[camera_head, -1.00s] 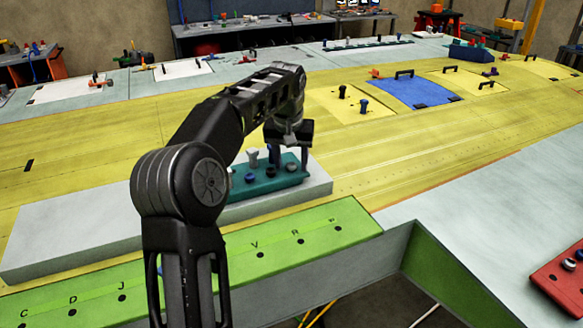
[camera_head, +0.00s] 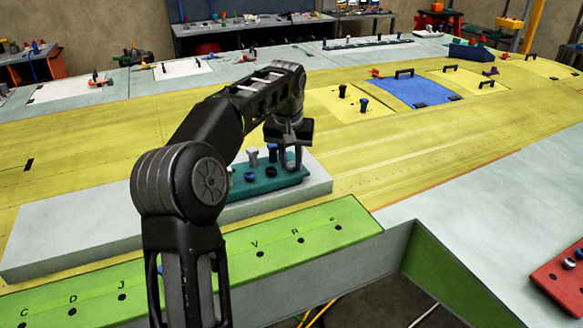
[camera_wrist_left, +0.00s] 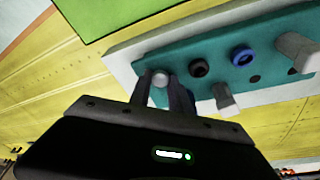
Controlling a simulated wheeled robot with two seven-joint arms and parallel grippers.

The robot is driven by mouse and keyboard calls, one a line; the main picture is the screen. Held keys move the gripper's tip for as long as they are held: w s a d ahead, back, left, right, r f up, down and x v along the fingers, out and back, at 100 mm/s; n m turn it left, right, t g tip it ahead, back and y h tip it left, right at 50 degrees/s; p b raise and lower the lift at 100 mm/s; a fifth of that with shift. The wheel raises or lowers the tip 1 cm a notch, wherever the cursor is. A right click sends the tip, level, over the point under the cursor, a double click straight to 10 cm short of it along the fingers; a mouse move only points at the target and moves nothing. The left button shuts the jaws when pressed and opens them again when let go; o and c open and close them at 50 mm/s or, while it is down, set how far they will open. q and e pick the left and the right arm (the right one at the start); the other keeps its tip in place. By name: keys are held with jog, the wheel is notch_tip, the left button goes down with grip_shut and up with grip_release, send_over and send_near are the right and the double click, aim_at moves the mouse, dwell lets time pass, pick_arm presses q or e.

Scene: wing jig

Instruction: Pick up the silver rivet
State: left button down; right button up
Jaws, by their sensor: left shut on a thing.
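The silver rivet (camera_wrist_left: 160,79) shows its round head between my left gripper's fingers in the left wrist view. It is at one end of the teal rivet holder (camera_wrist_left: 218,87). My left gripper (camera_wrist_left: 161,92) is shut on the rivet. I cannot tell whether the rivet is still seated in the holder. My right gripper is not in view.
Close by in the holder stand a black rivet (camera_wrist_left: 199,68), a blue rivet (camera_wrist_left: 242,57) and pale upright rivets (camera_wrist_left: 225,98). The holder is on a pale grey block (camera_head: 85,232) on the yellow wing skin (camera_head: 420,140). A green lettered strip (camera_head: 320,224) runs in front.

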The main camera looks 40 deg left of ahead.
aim_at(292, 164)
pick_arm(q)
jog(key=shift+r, duration=0.1)
dwell(0.4)
jog(key=shift+r, duration=0.45)
notch_tip(292, 164, up, 2)
jog(key=shift+w+b, duration=0.1)
jog(key=shift+b, duration=0.3)
jog(key=s+d+b, duration=0.2)
jog(key=s+d, duration=0.2)
jog(key=d, duration=0.4)
jog(key=s+d+b, duration=0.2)
jog(key=s+d, duration=0.2)
jog(key=d, duration=0.4)
jog(key=shift+s+r+b, duration=0.2)
jog(key=shift+s+b, duration=0.05)
jog(key=shift+b, duration=0.05)
jog(key=shift+a, duration=0.1)
